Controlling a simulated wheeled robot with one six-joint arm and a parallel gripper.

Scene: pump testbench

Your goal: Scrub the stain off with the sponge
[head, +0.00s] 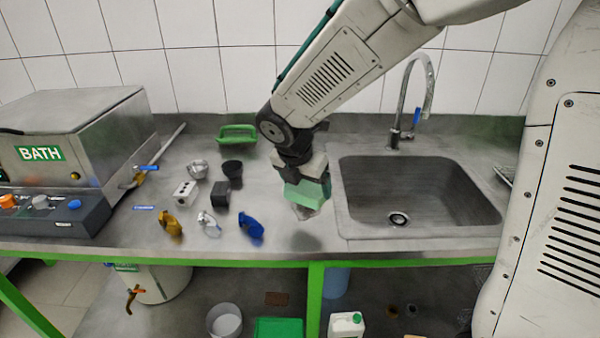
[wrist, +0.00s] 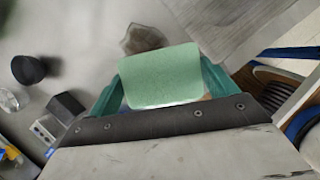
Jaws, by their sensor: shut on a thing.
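My gripper (head: 305,185) hangs over the counter just left of the sink. It is shut on a light green sponge (head: 301,197), which also fills the middle of the wrist view (wrist: 161,76) between the two green fingers. A brownish-grey stain (head: 304,212) lies on the metal counter just below the sponge in the head view. In the wrist view the stain (wrist: 142,38) shows past the sponge's far edge. The sponge covers part of it, and I cannot tell whether the two touch.
The sink (head: 420,190) with its tap (head: 403,110) is right of my gripper. Left are a dark cup (head: 232,167), a black block (head: 220,193), a white socket block (head: 185,193), a blue fitting (head: 251,227) and the bath unit (head: 70,150). A green tray (head: 237,134) stands behind.

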